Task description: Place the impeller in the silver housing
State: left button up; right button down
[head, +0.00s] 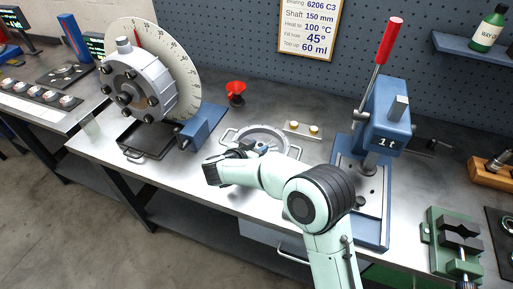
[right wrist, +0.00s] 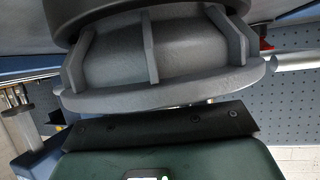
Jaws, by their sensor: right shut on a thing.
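The silver housing (head: 283,134), a round shallow ring with side handles, sits on the bench in the head view, partly hidden by my right arm. My right gripper (head: 260,148) is over the near part of the housing, mostly covered by my own wrist. In the right wrist view, a grey finned round part, which looks like the impeller (right wrist: 185,95), fills the upper middle, close against a black pad of my gripper. The gripper is shut on it. I cannot tell whether the impeller touches the housing. My left gripper is out of view.
A blue press (head: 386,115) with a red handle stands right of the housing. A dial rotor stand (head: 190,80) is at the left. A green vise (head: 455,240) is at the right.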

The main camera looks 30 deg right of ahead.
jog(key=shift+f, duration=0.1)
jog(key=c, duration=0.7)
grip_release()
jog(key=shift+a+r, duration=0.2)
jog(key=v, duration=1.1)
jog(key=shift+s+a+r+p, duration=0.1)
jog(key=shift+s+a+p, duration=0.1)
jog(key=shift+s+p, duration=0.1)
